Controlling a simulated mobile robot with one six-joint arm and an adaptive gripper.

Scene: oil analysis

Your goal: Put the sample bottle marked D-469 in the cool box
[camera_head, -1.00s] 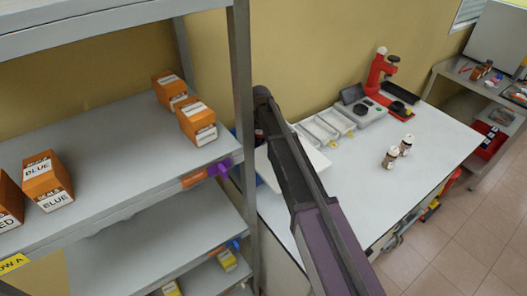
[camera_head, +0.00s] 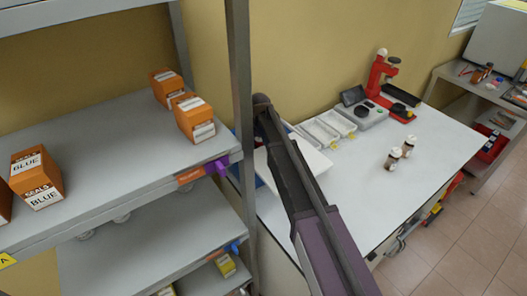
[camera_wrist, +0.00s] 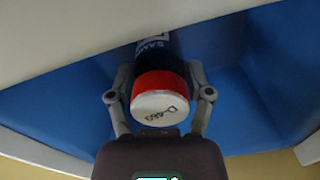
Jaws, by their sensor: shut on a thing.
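The sample bottle (camera_wrist: 160,104) has a white end marked D-469, a red band and a dark blue label. My gripper (camera_wrist: 159,94) is shut on it, one finger on each side. In the wrist view the bottle points away into the blue inside of the cool box (camera_wrist: 55,108), whose pale rim crosses the top of the picture. I cannot tell whether the bottle touches the box. In the head view a white and blue piece of the cool box (camera_head: 313,158) shows beside my arm; my gripper and the bottle are hidden there.
Two small bottles (camera_head: 393,159) stand on the white bench (camera_head: 425,165). Pale trays (camera_head: 320,132), a scale (camera_head: 366,114) and a red press (camera_head: 380,75) stand at its back. A grey shelf (camera_head: 115,140) with orange boxes (camera_head: 194,118) and its upright (camera_head: 240,90) are close on the left.

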